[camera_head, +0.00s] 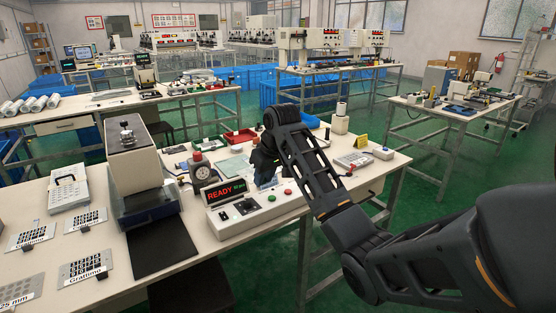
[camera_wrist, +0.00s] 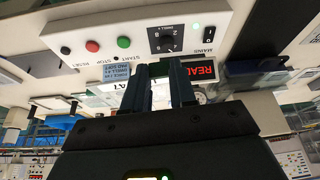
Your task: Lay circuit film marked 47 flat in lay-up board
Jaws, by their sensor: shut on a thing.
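My gripper (camera_head: 266,166) is over the back part of the workbench, behind the white control box, and the arm hides part of it. In the wrist view its two dark fingers (camera_wrist: 160,85) are closed on a thin pale piece, which I take to be the circuit film (camera_wrist: 158,89). Black characters, partly cut off, show between the fingers; the number cannot be read for certain. A dark green strip shows at the fingertips. A pale translucent sheet (camera_head: 235,167) lies on the bench left of the gripper. I cannot tell which thing is the lay-up board.
The control box (camera_head: 257,214) with a READY display (camera_head: 224,193) and buttons stands at the bench's front. A press-like machine (camera_head: 133,155) stands left of it, with printed plates (camera_head: 84,220) farther left.

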